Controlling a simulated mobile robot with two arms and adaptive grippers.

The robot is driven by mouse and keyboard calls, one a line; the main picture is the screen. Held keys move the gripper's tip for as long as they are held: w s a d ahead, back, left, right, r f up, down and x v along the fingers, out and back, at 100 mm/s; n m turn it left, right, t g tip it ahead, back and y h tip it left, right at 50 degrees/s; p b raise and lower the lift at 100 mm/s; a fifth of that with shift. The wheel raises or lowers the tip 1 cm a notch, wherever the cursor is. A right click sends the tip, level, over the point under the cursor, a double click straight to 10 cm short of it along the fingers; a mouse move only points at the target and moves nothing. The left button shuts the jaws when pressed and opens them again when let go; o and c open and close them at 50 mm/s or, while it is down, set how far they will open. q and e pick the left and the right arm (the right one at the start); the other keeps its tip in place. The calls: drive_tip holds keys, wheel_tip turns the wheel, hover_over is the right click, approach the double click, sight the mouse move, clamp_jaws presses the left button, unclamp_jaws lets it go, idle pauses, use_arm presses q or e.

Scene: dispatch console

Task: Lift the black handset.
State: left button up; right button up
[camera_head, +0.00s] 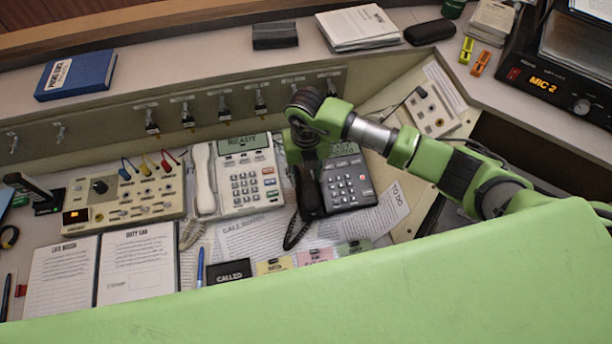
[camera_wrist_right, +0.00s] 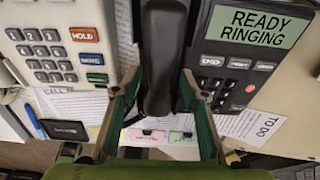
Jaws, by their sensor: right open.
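The black handset (camera_head: 309,198) lies in its cradle on the left side of the black desk phone (camera_head: 352,188), with its coiled cord hanging below. In the right wrist view the handset (camera_wrist_right: 165,50) runs upright between the two fingers of my right gripper (camera_wrist_right: 160,92), which is open. One finger is on each side of it; I cannot tell whether they touch it. In the head view my right gripper (camera_head: 304,160) is over the handset's upper end and hides it. The phone's screen (camera_wrist_right: 250,26) reads READY RINGING. My left gripper is not in view.
A cream phone (camera_head: 247,180) with its own white handset (camera_head: 203,180) stands close on the left. A switch panel (camera_head: 125,197) is farther left. Papers and coloured tabs (camera_head: 316,257) lie in front. A raised ledge with toggle switches (camera_head: 185,112) runs behind.

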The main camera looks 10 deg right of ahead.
drive_tip(key=shift+f, duration=0.15)
clamp_jaws()
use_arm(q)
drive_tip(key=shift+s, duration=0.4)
use_arm(e)
drive_tip(key=shift+r, duration=0.6)
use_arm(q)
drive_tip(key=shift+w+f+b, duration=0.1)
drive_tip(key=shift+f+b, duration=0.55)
use_arm(e)
drive_tip(key=s+a+r, duration=0.4)
drive_tip(key=a+r, duration=0.1)
drive_tip(key=r, duration=0.3)
drive_tip(key=s+a+r, duration=0.4)
drive_tip(key=a+r, duration=0.1)
drive_tip(key=r, duration=0.4)
drive_tip(key=shift+s+a, duration=0.4)
